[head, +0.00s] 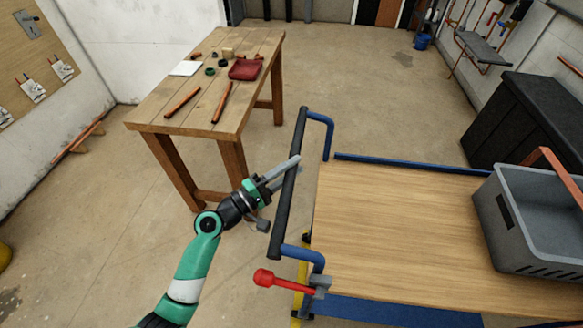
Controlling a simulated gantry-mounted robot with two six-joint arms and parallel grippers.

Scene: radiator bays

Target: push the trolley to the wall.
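The trolley has a light wooden deck (400,235) in a blue frame, at the right of the head view. Its upright push handle, a blue tube with a dark grip bar (287,200), stands at the deck's left end. My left gripper (290,168) is at the upper half of this bar. One grey finger crosses over the bar and the other passes behind it; they look closed around it. A red-knobbed lever (268,278) sits at the trolley's near left corner. My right gripper is not in view.
A grey crate (510,260) stands on the deck's right part. A wooden workbench (157,115) with small parts stands behind my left arm. A black chest (520,120) stands beyond the trolley near the right wall (560,50). Bare floor (360,100) lies behind the trolley.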

